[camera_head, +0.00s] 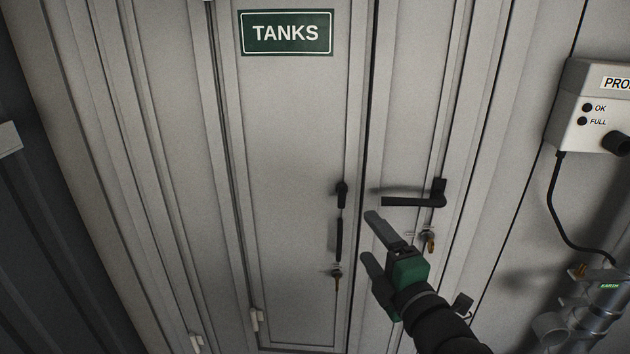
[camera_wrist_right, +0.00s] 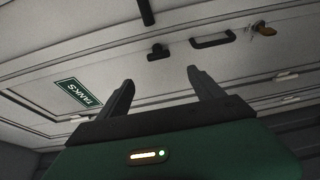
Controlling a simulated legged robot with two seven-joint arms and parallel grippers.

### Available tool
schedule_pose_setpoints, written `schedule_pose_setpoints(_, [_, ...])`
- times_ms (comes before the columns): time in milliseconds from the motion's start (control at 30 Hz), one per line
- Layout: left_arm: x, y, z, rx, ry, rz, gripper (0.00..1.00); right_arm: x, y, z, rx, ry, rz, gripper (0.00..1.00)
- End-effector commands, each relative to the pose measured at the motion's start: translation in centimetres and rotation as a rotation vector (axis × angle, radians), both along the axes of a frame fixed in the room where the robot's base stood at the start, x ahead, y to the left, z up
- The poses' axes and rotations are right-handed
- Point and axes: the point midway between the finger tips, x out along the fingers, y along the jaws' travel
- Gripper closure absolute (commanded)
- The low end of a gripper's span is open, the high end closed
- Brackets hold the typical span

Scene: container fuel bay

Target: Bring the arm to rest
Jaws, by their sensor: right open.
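My right gripper (camera_head: 367,238) is raised in front of the grey double doors, its two fingers apart with nothing between them. In the right wrist view the gripper (camera_wrist_right: 160,88) also shows its fingers spread and empty. The left door's handle (camera_head: 340,222) hangs straight down. I cannot tell the exact gap between fingers and door, but no contact shows. My left gripper is in neither view.
Keys hang at the locks of the left door (camera_head: 337,279) and right door (camera_head: 430,242). A green TANKS sign (camera_head: 287,33) is on the left door. At the right are a probe box (camera_head: 591,108) with a hanging cable (camera_head: 556,212) and a grey pipe (camera_head: 607,297).

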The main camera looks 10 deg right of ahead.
Motion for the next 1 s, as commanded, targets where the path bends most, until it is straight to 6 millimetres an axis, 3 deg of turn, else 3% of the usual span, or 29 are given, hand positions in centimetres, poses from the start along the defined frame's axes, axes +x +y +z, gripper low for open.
schedule_pose_setpoints(67, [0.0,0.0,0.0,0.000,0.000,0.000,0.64,0.2,-0.2,-2.0,0.069,0.073,-0.020,0.24])
schedule_pose_setpoints(133, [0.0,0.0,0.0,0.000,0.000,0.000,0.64,0.2,-0.6,-5.9,0.207,0.211,-0.070,0.24])
schedule_pose_setpoints(233, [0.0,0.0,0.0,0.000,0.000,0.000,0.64,-1.3,-1.1,-14.0,0.505,0.495,-0.232,0.24])
schedule_pose_setpoints(300, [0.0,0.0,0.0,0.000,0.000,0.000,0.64,-3.8,-1.2,-19.7,0.728,0.693,-0.405,0.24])
schedule_pose_setpoints(400, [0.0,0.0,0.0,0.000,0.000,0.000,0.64,-8.6,-0.7,-26.0,0.994,0.916,-0.693,0.24])
schedule_pose_setpoints(500, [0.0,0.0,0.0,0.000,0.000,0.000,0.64,-13.0,0.1,-29.6,1.162,1.046,-0.950,0.24])
schedule_pose_setpoints(633, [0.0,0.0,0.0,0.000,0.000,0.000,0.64,-15.8,0.6,-31.1,1.250,1.106,-1.120,0.24])
schedule_pose_setpoints(1000, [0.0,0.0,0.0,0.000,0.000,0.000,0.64,-15.9,0.7,-31.2,1.257,1.108,-1.134,0.24])
